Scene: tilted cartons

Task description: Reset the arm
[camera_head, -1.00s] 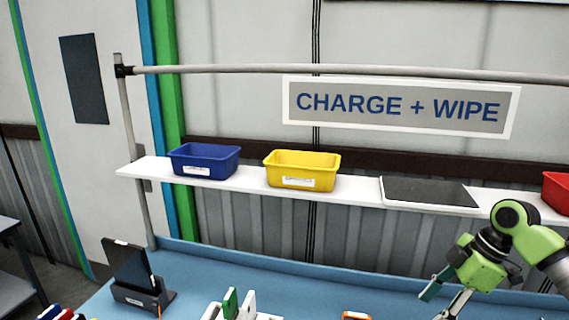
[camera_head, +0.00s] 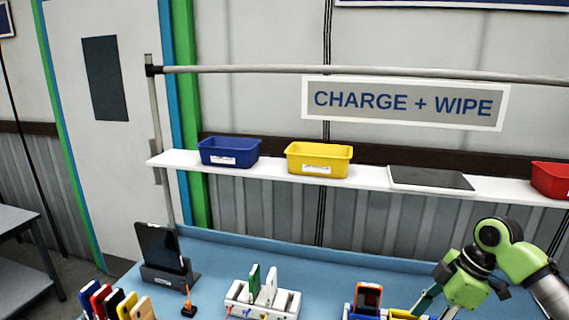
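My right arm comes in from the right with a green gripper (camera_head: 432,304) low over the right side of the blue table (camera_head: 320,257). One finger reaches down and left, close to an orange device; the fingertips run towards the bottom edge, so I cannot tell how far apart they are or whether they hold anything. My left gripper is out of view.
A tablet in a black dock (camera_head: 166,274), a white rack (camera_head: 262,300) with upright devices and an orange device (camera_head: 367,297) stand on the table. Several coloured cases (camera_head: 110,303) line the lower left. Above, a white shelf (camera_head: 265,171) holds blue (camera_head: 229,153), yellow (camera_head: 318,160) and red (camera_head: 550,180) bins.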

